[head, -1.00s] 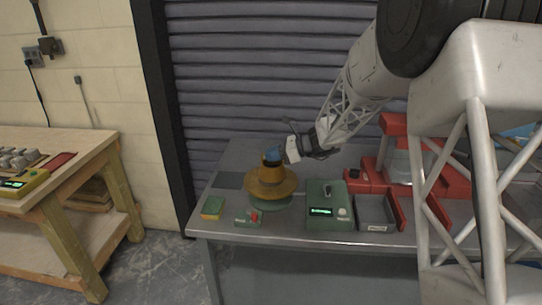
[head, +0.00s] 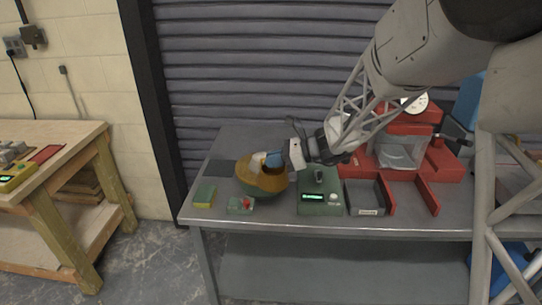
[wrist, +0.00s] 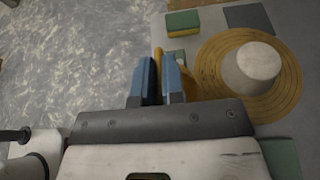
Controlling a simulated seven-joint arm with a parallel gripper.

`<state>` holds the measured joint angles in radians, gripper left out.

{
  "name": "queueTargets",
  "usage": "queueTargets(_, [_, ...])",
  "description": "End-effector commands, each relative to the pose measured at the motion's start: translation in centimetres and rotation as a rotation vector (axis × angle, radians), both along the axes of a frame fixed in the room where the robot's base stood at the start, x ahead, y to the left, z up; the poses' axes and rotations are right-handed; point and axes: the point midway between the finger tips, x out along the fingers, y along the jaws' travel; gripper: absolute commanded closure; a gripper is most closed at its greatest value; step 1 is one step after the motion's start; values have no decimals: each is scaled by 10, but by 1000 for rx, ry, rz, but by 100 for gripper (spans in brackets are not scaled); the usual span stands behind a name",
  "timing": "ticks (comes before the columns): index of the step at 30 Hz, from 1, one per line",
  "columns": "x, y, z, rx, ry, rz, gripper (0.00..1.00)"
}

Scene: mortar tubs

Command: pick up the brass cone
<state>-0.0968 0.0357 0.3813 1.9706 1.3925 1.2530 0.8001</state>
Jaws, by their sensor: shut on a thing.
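The brass cone (wrist: 206,85) is in my gripper (wrist: 160,84), partly hidden behind the blue fingertips in the wrist view. My gripper also shows in the head view (head: 273,158), with its fingers closed on the cone. A pale grey mortar mound (wrist: 257,64) stands bare on the round brass disc (wrist: 290,98), to the right of the fingers in the wrist view. In the head view the mound (head: 257,159) shows just left of the fingertips. The cone and the disc overlap there, so its height above the disc is hard to tell.
A green and yellow sponge (head: 204,196) and a small green box with a red knob (head: 241,205) lie at the front left. A green display unit (head: 320,203), a grey tray (head: 366,196) and a red machine (head: 400,130) stand to the right.

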Motion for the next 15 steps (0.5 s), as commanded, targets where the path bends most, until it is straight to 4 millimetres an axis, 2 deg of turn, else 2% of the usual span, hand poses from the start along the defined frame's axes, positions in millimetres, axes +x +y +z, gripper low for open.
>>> queueTargets(15, [-5, -2, 1, 0, -1, 0, 100])
